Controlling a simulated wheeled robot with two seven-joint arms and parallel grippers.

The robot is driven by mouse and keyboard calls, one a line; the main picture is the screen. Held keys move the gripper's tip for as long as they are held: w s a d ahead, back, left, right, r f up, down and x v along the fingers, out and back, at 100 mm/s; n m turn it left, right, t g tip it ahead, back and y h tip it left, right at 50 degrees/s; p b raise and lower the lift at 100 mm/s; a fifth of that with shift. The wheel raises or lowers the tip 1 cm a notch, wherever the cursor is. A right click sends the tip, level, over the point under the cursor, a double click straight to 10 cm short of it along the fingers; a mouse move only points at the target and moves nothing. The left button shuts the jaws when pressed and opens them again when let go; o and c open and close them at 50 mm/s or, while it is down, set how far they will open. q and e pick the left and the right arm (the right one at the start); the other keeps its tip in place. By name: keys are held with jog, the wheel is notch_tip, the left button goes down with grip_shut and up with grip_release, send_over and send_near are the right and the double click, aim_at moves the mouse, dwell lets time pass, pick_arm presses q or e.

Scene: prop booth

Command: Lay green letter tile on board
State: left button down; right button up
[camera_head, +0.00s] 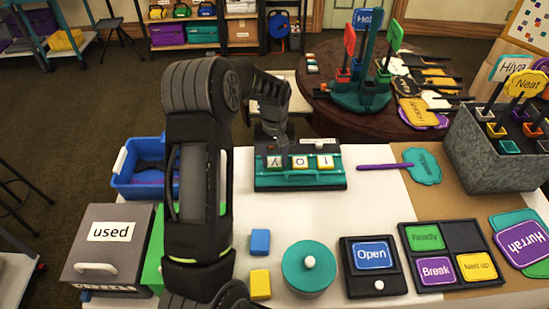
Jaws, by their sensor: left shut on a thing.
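The board (331,181) is a teal and black letter holder on the white table, in the middle of the head view. I cannot tell whether the tile touches the board. My right gripper is not in view.
My left arm hides part of the table's left side. A blue bin (125,180) and a grey "used" box (110,260) stand left. A round teal box (308,276), blue block (260,242) and yellow block (260,284) stand in front. A purple-handled sign (422,167) lies right.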

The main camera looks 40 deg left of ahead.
aim_at(275, 162)
pick_arm(q)
jog(key=c, duration=0.8)
grip_release()
notch_tip(275, 162, up, 12)
jog(key=shift+b, duration=0.4)
jog(key=shift+r, duration=0.1)
